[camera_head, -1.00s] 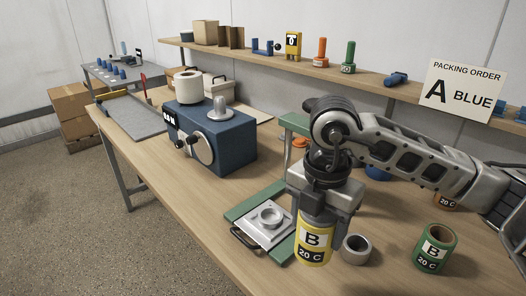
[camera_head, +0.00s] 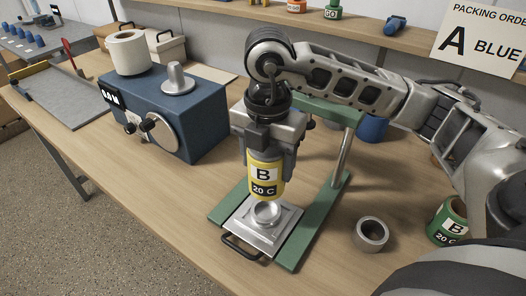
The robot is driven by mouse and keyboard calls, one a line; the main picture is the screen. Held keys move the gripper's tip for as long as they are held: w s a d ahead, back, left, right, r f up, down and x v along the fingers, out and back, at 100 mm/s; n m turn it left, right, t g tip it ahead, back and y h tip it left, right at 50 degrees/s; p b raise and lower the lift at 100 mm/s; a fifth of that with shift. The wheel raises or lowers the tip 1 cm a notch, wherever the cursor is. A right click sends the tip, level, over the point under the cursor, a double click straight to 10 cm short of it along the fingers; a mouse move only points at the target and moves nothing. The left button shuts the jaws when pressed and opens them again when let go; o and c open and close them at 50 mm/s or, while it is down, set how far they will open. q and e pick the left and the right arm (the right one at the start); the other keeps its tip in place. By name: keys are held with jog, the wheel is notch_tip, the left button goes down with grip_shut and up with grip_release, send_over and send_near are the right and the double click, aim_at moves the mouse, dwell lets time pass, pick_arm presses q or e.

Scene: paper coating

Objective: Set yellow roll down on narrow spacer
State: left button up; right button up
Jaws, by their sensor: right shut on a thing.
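The yellow roll (camera_head: 266,175), labelled "B 20 C", is upright in my right gripper (camera_head: 268,160), which is shut on it. The roll hangs just above a silver ring (camera_head: 266,212) on a square metal plate, apparently the narrow spacer. Whether the roll's lower edge touches the ring I cannot tell. The plate (camera_head: 285,222) lies on a green stand (camera_head: 300,246) with a dark handle at its front. A grey ring (camera_head: 370,234) stands on the table to the right. My left gripper is not in view.
A green roll (camera_head: 447,222) stands at the right, partly covered by my arm. A blue machine (camera_head: 190,118) with a white roll (camera_head: 129,52) is at the left. The stand's green post frame rises behind my gripper. Bare table (camera_head: 160,195) lies in front of the machine.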

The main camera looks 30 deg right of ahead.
notch_tip(320, 180, down, 7)
jog(key=b, duration=0.5)
jog(key=shift+w+f, duration=0.1)
jog(key=shift+f, duration=0.05)
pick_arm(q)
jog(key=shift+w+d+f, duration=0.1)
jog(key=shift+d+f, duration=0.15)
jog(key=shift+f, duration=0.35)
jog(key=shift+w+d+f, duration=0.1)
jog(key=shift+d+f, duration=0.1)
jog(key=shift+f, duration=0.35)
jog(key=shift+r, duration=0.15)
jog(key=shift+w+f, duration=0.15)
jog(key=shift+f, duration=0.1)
pick_arm(e)
jog(key=shift+f, duration=0.1)
jog(key=o, duration=1.1)
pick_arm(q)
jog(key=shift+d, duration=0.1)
pick_arm(e)
jog(key=shift+o, duration=0.2)
